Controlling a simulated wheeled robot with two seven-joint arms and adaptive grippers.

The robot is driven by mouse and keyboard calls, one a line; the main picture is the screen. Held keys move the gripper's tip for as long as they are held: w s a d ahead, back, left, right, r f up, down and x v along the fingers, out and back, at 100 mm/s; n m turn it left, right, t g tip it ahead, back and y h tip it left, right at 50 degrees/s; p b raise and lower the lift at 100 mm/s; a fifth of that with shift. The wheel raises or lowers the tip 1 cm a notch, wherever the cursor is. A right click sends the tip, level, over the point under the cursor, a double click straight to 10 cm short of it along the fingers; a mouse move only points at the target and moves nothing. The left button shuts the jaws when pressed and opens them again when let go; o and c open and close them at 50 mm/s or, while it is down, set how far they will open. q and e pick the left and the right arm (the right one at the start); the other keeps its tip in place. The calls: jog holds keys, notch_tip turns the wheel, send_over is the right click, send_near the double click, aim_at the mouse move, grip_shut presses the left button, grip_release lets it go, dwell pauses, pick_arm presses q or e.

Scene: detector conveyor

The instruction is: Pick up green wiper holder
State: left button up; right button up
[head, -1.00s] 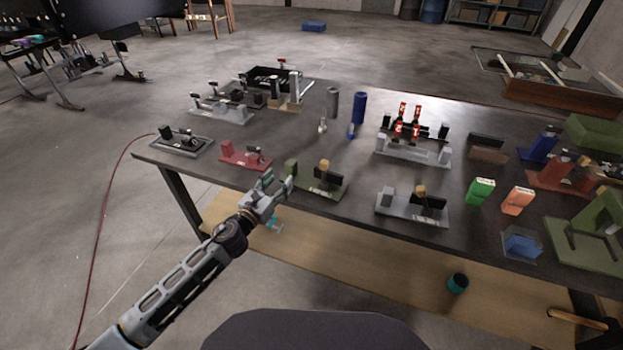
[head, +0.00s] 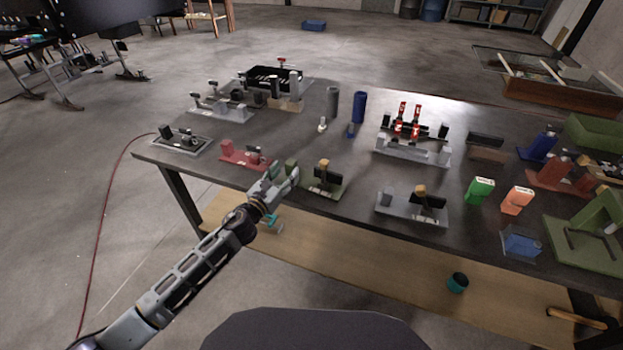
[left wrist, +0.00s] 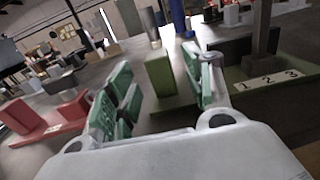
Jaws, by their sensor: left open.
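The green wiper holder (head: 330,186) is an olive-green base with an upright block at its left end and a black and tan part on it. It stands near the table's front edge. My left gripper (head: 285,179) is open at the holder's left end. In the left wrist view, the green-padded fingers (left wrist: 155,88) stand on either side of the holder's upright block (left wrist: 160,74), which shows between and just beyond them. I cannot tell whether they touch it. The holder's plate with a "1 2 3" label (left wrist: 270,80) is at the right. My right gripper is not in view.
A red holder (head: 245,154) stands close to the left of the gripper. A grey holder (head: 412,207) is to the right along the front edge. The dark table (head: 300,135) has bare room behind the green holder. A wooden shelf (head: 350,259) runs below.

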aim_at(288, 167)
pick_arm(q)
jog(key=shift+r+x, duration=0.25)
jog(key=shift+x, duration=0.9)
jog(key=shift+w+d, duration=0.25)
jog(key=shift+w, duration=0.45)
jog(key=shift+w+d, duration=0.15)
jog(key=shift+w, duration=0.15)
jog(key=shift+w+d, duration=0.15)
jog(key=shift+w, duration=0.15)
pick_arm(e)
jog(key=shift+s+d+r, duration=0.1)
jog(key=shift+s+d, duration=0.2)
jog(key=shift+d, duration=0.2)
pick_arm(q)
jog(key=shift+c, duration=0.3)
jog(key=c, duration=0.5)
grip_shut()
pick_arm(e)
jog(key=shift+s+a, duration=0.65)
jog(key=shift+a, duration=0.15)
